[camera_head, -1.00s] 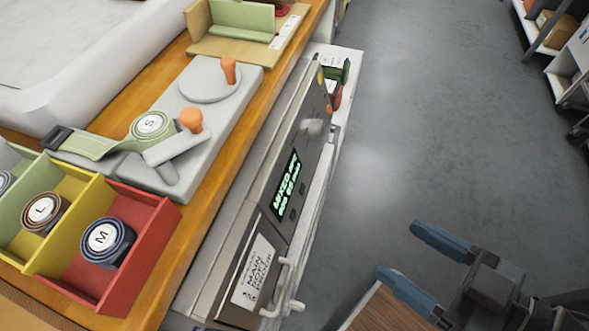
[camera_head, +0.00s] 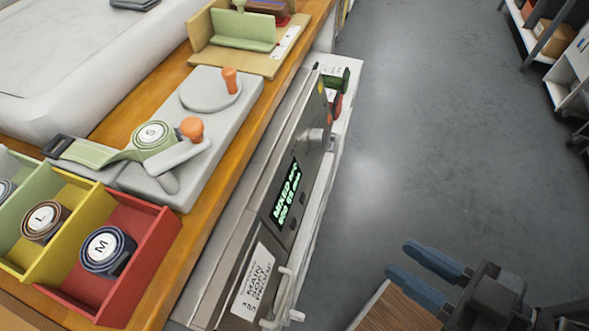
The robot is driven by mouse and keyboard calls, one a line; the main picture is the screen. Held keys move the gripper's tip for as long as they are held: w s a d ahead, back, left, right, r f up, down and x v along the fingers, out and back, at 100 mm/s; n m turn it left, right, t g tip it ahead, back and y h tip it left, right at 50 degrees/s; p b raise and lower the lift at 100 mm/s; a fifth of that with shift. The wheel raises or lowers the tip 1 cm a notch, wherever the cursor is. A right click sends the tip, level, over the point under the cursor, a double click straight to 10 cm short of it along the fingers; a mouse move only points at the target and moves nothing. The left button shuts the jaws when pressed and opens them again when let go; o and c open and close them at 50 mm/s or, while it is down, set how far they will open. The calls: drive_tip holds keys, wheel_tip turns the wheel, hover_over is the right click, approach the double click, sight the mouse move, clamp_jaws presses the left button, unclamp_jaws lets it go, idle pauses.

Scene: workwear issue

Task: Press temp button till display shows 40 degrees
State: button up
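The machine's front panel (camera_head: 257,237) faces right and is seen at a steep angle. Its dark display (camera_head: 287,195) shows green text, with "MIXED" on the top line; the second line is too small to read surely. Small dark buttons (camera_head: 303,199) sit on the panel to the right of the display. A round knob (camera_head: 317,135) is farther up the panel. Button labels cannot be read. My gripper (camera_head: 412,268) is at the lower right, its two blue fingers apart and empty. It is well to the right of the panel and touches nothing.
A wooden counter (camera_head: 222,183) holds a grey winding fixture (camera_head: 203,140) with orange knobs and a green strap. Coloured bins (camera_head: 145,262) with rolled belts stand at lower left. A white handle (camera_head: 284,300) juts from the panel's near end. Clear grey floor lies to the right.

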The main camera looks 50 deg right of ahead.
clamp_jaws()
idle(1.1)
